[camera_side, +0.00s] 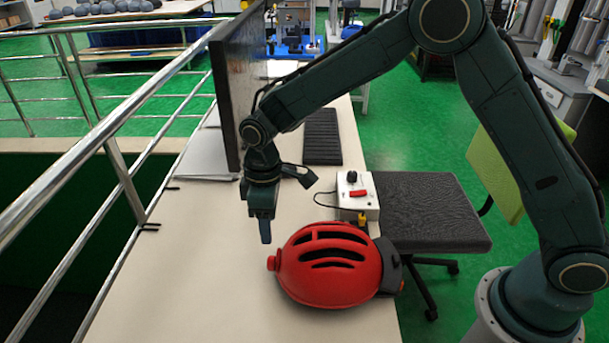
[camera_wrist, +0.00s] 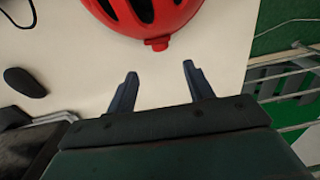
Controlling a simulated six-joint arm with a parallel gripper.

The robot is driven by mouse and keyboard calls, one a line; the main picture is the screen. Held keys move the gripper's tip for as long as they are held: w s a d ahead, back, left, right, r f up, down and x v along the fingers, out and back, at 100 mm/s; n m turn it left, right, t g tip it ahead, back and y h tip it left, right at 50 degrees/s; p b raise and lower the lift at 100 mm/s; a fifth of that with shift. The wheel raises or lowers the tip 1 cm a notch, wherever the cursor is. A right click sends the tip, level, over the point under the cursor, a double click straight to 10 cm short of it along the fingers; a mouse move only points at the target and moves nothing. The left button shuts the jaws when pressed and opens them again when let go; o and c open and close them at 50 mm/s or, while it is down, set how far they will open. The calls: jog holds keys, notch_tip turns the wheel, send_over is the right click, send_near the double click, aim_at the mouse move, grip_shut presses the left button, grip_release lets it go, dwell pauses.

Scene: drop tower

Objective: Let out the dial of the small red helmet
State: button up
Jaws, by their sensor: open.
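The small red helmet (camera_side: 330,268) lies on the table, vents up, with a dark part at its right end. A small red knob, which looks like the dial (camera_side: 272,263), sticks out at its left end. In the wrist view the helmet (camera_wrist: 118,10) is at the top edge, partly cut off, and the dial (camera_wrist: 157,44) points toward my gripper. My gripper (camera_side: 265,238) points down above the table, just left of the dial. In the wrist view its two fingers (camera_wrist: 158,78) are apart with nothing between them, and the dial is just beyond the tips.
A white control box (camera_side: 357,194) with a black knob and red switch stands behind the helmet. A monitor (camera_side: 238,85) and keyboard (camera_side: 322,137) are further back. A metal railing (camera_side: 100,135) runs along the left. The front table is clear.

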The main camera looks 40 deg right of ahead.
jog(key=s+d+r+m+t, duration=0.1)
jog(key=s+d+r, duration=0.3)
jog(key=r, duration=0.3)
jog(key=s+d+r+m+t, duration=0.2)
jog(key=s+d+r, duration=0.2)
jog(key=r, duration=0.4)
jog(key=shift+d+r, duration=0.15)
jog(key=shift+r, duration=0.15)
dwell(0.5)
jog(key=s+d+r+m+t, duration=0.1)
jog(key=s+d+m, duration=0.1)
jog(key=s, duration=0.4)
jog(key=s+d+r+m+t, duration=0.1)
jog(key=s+d+r+m, duration=0.1)
jog(key=s+d, duration=0.3)
jog(key=s+d+r+m+t, duration=0.1)
jog(key=s+d+r+m, duration=0.1)
jog(key=s, duration=0.6)
jog(key=shift+s+d+r, duration=0.25)
jog(key=shift+d, duration=0.6)
